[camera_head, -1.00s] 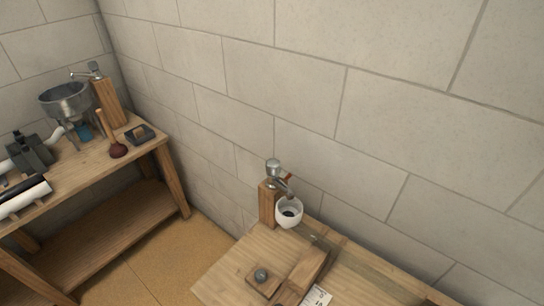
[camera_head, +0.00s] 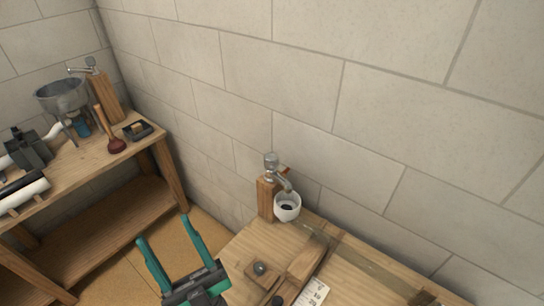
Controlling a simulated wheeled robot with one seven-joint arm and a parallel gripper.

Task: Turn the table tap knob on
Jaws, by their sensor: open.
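A metal tap (camera_head: 281,182) is mounted on a wooden post (camera_head: 267,200) at the back corner of the near table. It has a rounded grey top and a small reddish piece at its right side. A white cup (camera_head: 287,206) stands under its spout. A small grey round knob (camera_head: 260,267) sits on a wooden block on the same table. I cannot tell which part is the table tap knob. My gripper (camera_head: 164,231), with green fingers, is open and empty at the lower left, apart from the tap and the block.
The near table (camera_head: 247,238) also holds wooden strips and a paper label (camera_head: 313,292). A second bench (camera_head: 90,163) at the left carries a metal funnel (camera_head: 61,95), a plunger (camera_head: 117,145), a second tap (camera_head: 90,66) and pipes. A block wall closes off the back.

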